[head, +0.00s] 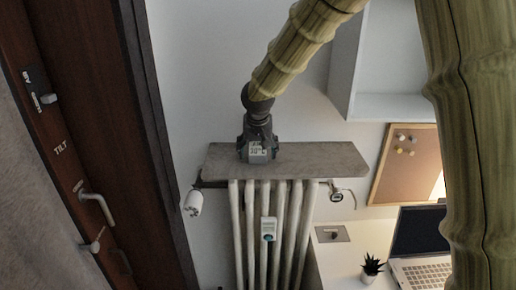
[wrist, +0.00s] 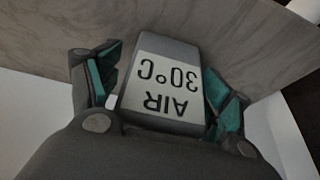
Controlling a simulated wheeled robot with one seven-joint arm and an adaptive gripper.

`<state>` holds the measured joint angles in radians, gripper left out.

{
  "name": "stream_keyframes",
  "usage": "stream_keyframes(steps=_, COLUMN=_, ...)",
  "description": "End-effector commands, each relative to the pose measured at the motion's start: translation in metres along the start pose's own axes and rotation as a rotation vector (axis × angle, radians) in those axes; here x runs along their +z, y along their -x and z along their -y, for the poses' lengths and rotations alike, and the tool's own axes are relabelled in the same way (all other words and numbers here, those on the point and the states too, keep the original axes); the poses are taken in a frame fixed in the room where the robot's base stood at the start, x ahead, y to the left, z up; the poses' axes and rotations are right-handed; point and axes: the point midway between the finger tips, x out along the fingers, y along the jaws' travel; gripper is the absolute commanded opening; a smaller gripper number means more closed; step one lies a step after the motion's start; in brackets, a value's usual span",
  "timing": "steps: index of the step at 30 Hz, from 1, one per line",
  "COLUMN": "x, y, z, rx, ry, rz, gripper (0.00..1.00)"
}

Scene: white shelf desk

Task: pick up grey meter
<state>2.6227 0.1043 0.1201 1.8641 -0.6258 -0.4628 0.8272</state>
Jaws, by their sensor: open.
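The grey meter (head: 258,153) stands on the grey-brown shelf board (head: 320,160) above the radiator. In the wrist view the meter (wrist: 180,52) fills the middle, its pale label reading "AIR 30°C" upside down. My gripper (head: 257,143) comes down over the meter from above. In the wrist view my gripper (wrist: 165,90) is open, with one teal-padded finger on each side of the meter. The left finger looks close to the meter's side; I cannot tell whether either finger touches it. The meter's lower part is hidden in the wrist view.
A white radiator (head: 250,235) with a small white device (head: 268,228) on it is under the board. A white wall shelf (head: 385,105) and a corkboard (head: 403,165) are to the right. A laptop (head: 420,245) and a plant (head: 371,267) stand on the desk. A dark door (head: 75,130) is left.

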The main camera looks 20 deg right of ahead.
Motion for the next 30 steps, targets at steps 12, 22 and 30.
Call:
stream_keyframes(steps=12, x=0.0, y=0.0, z=0.0, rx=0.0, ry=0.0, rz=0.0, gripper=0.37)
stream_keyframes(steps=22, x=0.0, y=0.0, z=0.0, rx=0.0, ry=0.0, rz=0.0, gripper=0.32)
stream_keyframes(steps=30, x=-0.006, y=0.013, z=0.0, rx=-0.001, ry=-0.001, rz=-0.003, gripper=0.32)
